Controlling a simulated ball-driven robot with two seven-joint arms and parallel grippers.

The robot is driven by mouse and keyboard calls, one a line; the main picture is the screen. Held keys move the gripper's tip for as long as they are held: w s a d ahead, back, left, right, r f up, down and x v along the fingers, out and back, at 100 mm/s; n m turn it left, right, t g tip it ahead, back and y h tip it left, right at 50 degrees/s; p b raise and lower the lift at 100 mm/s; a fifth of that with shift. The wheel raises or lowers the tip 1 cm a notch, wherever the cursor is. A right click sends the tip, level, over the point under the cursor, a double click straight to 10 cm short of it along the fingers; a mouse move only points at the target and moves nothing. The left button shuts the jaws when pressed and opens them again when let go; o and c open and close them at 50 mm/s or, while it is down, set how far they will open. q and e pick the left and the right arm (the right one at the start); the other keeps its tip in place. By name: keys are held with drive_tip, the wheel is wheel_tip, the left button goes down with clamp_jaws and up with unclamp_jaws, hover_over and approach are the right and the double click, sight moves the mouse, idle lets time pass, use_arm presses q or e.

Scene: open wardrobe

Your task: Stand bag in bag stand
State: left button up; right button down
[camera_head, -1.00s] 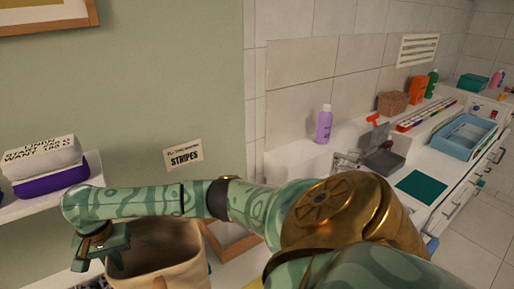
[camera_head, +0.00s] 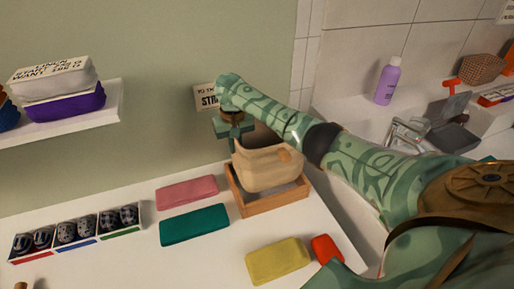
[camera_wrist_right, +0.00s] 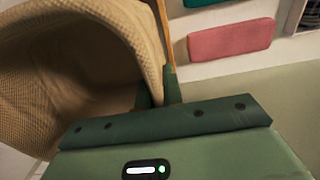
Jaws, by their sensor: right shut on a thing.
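The beige fabric bag (camera_head: 268,170) is upright and open at the top, with its lower part within the outline of the wooden bag stand (camera_head: 262,205). I cannot tell whether its base rests on the stand's floor. My right gripper (camera_head: 234,143) is shut on the bag's rim at its left side. In the right wrist view, the fingers (camera_wrist_right: 160,88) pinch the rim of the bag (camera_wrist_right: 70,60), whose open inside shows at left. My left gripper is not in view.
Pink (camera_head: 187,192), teal (camera_head: 194,225) and yellow (camera_head: 277,261) folded cloths lie on the white surface (camera_head: 130,262). A divided tray of dark patterned items (camera_head: 75,230) is at left. A shelf (camera_head: 75,125) juts from the wall, and a sink counter stands at right.

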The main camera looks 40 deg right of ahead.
sight(237, 165)
wheel_tip(237, 165, down, 9)
drive_tip(key=b, duration=0.4)
drive_tip(key=shift+r, duration=0.1)
drive_tip(key=c, duration=1.5)
unclamp_jaws()
drive_tip(key=shift+c, duration=0.2)
wheel_tip(237, 165, up, 12)
drive_tip(key=p, duration=0.6)
